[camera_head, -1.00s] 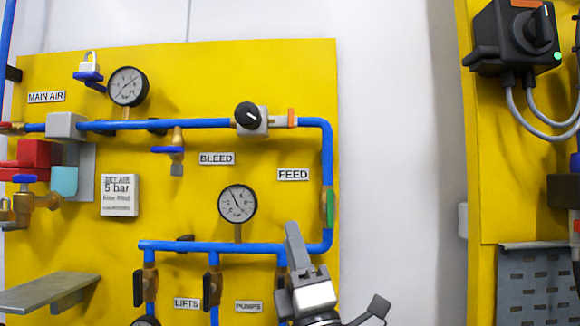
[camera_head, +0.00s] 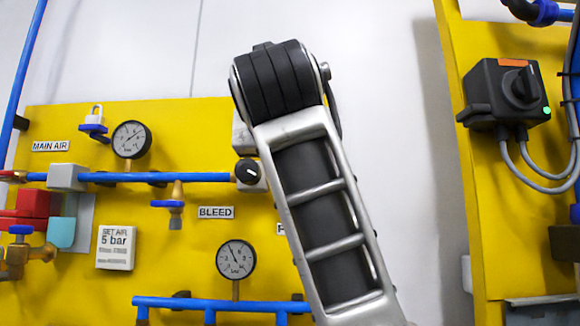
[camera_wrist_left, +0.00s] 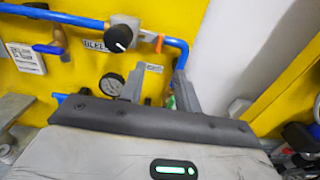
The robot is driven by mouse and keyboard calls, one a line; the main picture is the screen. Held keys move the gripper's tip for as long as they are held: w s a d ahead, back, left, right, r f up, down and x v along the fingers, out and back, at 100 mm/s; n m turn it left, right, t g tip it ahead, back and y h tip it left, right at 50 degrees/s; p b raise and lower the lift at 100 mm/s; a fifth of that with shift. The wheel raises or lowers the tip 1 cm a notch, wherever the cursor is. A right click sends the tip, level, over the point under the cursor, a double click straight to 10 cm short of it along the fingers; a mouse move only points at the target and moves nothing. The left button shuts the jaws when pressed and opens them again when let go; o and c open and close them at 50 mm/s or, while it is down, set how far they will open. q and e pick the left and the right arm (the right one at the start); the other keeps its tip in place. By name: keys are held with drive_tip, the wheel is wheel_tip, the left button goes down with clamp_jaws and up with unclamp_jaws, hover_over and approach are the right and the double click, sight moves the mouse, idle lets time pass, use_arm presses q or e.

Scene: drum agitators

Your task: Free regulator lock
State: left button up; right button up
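A white padlock (camera_head: 96,113) sits at a blue handle above the left end of the upper pipe, beside a round gauge (camera_head: 130,139). A black knob on a pale body (camera_head: 248,171) is on the upper pipe. It also shows in the left wrist view (camera_wrist_left: 119,38), with an orange tab (camera_wrist_left: 159,43) beside it. I cannot tell which of these is the regulator lock. My left gripper (camera_wrist_left: 158,88) is open and empty in the left wrist view, its fingers below the knob and apart from it. One of my arm links hides the panel's right part in the head view. My right gripper is not seen.
The yellow panel (camera_head: 170,262) carries blue pipes, a lower gauge (camera_head: 236,259) and a white label (camera_head: 115,247). A black switch box (camera_head: 505,92) with grey cables hangs on another yellow panel at right. Bare wall lies between the panels.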

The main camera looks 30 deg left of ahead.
use_arm(q)
drive_tip(key=p+x, duration=0.3)
drive_tip(key=x, duration=1)
drive_tip(key=shift+s, duration=0.1)
clamp_jaws()
